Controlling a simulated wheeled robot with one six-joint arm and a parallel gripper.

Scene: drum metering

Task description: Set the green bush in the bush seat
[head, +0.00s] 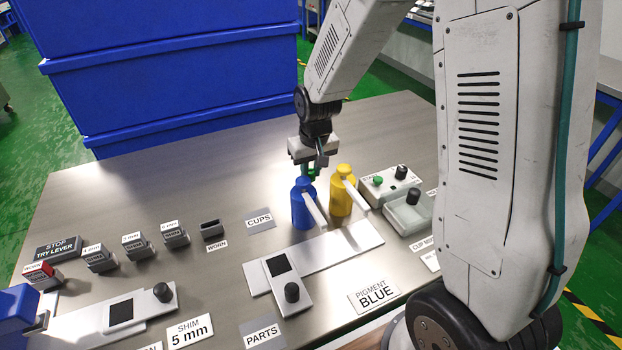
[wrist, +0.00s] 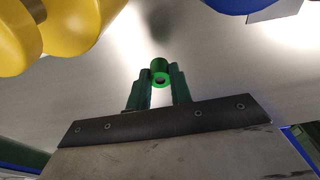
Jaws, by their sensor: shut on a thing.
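I cannot pick out the bush seat with certainty in either view.
A blue bottle (head: 302,208) and a yellow bottle (head: 341,195) stand close in front of my gripper. A control box (head: 385,182) is to their right, several shim blocks (head: 138,246) to the left. Blue crates (head: 180,90) rise behind the table. The table's back left is clear.

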